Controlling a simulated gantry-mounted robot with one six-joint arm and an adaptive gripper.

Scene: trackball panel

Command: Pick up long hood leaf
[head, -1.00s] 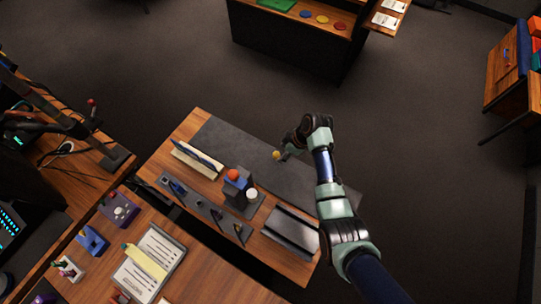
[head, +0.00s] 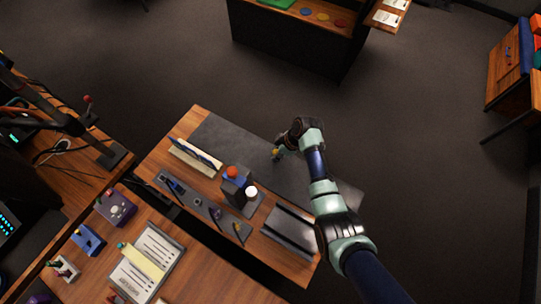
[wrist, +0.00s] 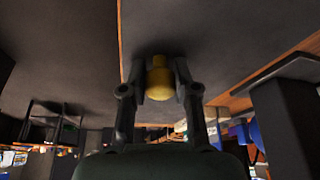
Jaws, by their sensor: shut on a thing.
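My gripper (head: 279,152) is over the dark grey mat at the back of the wooden table, with its fingers pointing down. In the wrist view its two fingers (wrist: 160,82) are shut on a yellow rounded knob (wrist: 160,77). A dark grey surface lies beyond the knob; I cannot tell whether the knob is fixed to it. No part is clearly recognisable as the long hood leaf. Long dark blue strips (head: 196,153) stand in a cream holder (head: 183,158) at the table's left. A dark, flat tray-like piece (head: 290,229) lies at the front right.
A dark block (head: 235,190) with a red ball (head: 232,172) on top stands mid-table, left of my gripper, beside a white cylinder (head: 251,191). A dark strip (head: 200,205) with small tools lies in front. The grey mat (head: 225,135) is mostly clear.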

